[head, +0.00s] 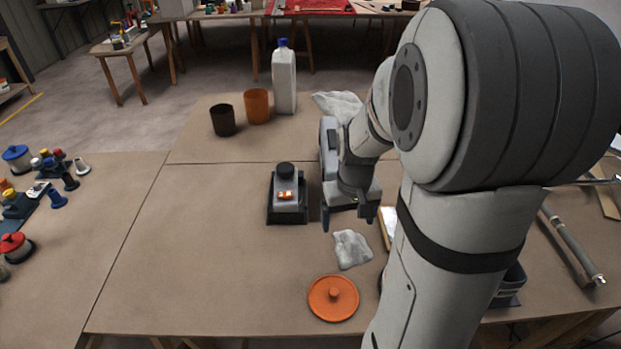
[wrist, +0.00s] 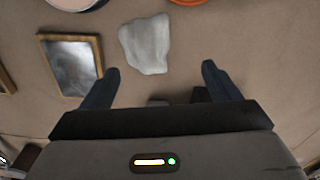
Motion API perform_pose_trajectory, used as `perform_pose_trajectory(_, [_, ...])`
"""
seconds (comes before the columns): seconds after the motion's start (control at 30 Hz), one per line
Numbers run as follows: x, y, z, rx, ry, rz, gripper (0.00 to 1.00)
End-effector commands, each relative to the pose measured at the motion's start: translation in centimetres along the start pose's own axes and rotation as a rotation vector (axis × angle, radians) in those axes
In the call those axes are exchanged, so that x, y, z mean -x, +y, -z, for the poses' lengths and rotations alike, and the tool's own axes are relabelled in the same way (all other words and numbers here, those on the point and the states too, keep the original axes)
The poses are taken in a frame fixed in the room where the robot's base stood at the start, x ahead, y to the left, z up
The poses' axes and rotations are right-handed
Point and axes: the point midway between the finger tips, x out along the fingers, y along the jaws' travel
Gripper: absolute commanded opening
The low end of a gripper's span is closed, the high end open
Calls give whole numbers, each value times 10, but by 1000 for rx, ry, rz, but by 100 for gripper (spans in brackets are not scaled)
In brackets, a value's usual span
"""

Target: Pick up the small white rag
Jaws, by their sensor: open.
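The small white rag (head: 352,249) lies crumpled on the brown table, just above the orange lid in the head view. It also shows in the wrist view (wrist: 146,44), ahead of and between the two fingers. My gripper (head: 346,222) is open and empty above the table, on the far side of the rag. Its two dark fingers show in the wrist view (wrist: 160,78), with bare table between them. A larger white cloth (head: 337,103) lies farther back, partly hidden by my arm.
An orange lid (head: 333,297) lies near the front edge. A grey device with a black knob (head: 287,195) stands left of my gripper. A wood-framed piece (wrist: 70,66) lies beside the rag. A white bottle (head: 284,80) and two cups stand at the back.

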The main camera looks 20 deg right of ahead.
Motion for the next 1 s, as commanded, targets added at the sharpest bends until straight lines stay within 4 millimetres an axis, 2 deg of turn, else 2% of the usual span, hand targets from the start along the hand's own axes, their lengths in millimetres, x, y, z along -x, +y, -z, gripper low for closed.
perform_pose_trajectory(0.03, [-16, 10, 6, -12, -20, 2, 83])
perform_pose_trajectory(0.1, [-29, 18, 11, -21, -33, 4, 83])
perform_pose_trajectory(0.3, [-50, 30, 18, -30, -51, 7, 83])
perform_pose_trajectory(0.57, [-78, 29, 18, -28, -52, 8, 83])
perform_pose_trajectory(0.8, [-111, 26, 20, -28, -53, 8, 83])
perform_pose_trajectory(1.0, [-123, 26, 20, -28, -50, 8, 83])
